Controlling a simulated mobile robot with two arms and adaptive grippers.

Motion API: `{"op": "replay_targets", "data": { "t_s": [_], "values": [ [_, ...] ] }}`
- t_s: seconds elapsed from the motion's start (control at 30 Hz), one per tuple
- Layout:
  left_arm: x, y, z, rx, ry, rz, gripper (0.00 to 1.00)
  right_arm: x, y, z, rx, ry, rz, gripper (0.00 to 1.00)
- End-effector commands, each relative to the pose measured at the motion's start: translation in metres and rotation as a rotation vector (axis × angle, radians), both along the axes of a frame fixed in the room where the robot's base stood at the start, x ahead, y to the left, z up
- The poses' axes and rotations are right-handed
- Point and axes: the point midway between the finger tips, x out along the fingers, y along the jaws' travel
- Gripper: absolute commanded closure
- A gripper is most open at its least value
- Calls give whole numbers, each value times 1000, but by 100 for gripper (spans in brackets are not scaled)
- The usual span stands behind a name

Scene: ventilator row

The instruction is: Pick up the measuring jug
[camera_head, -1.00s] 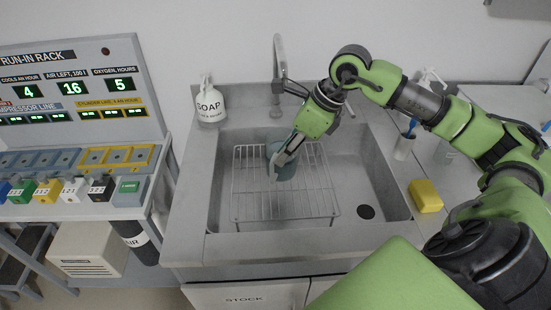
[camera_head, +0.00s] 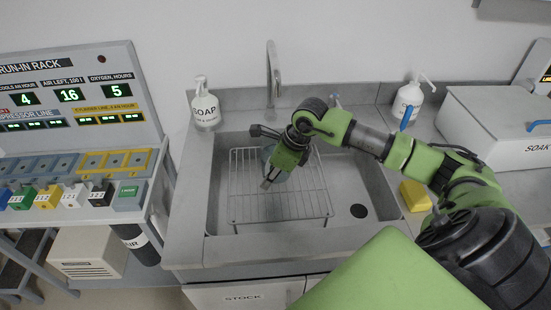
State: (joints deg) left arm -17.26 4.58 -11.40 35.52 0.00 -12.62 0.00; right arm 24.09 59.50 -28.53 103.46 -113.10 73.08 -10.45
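The measuring jug (camera_head: 267,151) is a blue-grey vessel standing on the wire rack in the sink. Only part of its left side and rim shows; my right gripper hides much of the rest. My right gripper (camera_head: 267,184) points down over the rack, in front of the jug in this view. Its fingertips show just below the jug. I cannot tell whether the fingers touch the jug or how far apart they are. My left gripper is not in view.
The wire rack (camera_head: 243,206) lies in the steel sink (camera_head: 345,215). A tap (camera_head: 270,72) stands behind it. A soap bottle (camera_head: 205,109) is at the left, another pump bottle (camera_head: 407,101) at the right. A yellow sponge (camera_head: 415,196) and a soak box (camera_head: 497,125) are on the right counter.

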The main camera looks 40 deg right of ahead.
Motion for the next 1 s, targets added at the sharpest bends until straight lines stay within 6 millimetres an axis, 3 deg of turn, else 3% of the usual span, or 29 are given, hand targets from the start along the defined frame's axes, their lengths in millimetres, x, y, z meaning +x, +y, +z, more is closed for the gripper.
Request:
{"op": "replay_targets", "data": {
  "t_s": [0.13, 0.37, 0.43, 0.47, 1.0],
  "values": [
    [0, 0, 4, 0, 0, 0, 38, 4, 3, -12, 0, 0, 1, 83],
    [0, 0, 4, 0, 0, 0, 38, 4, 3, -14, -2, -1, 0, 83],
    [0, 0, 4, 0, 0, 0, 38, 4, 3, -14, -2, 0, 1, 98],
    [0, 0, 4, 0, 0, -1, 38, 4, 3, -14, -1, -1, 1, 100],
    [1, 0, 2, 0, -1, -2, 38, 5, 3, -9, -1, -5, 1, 100]
  ]
}}
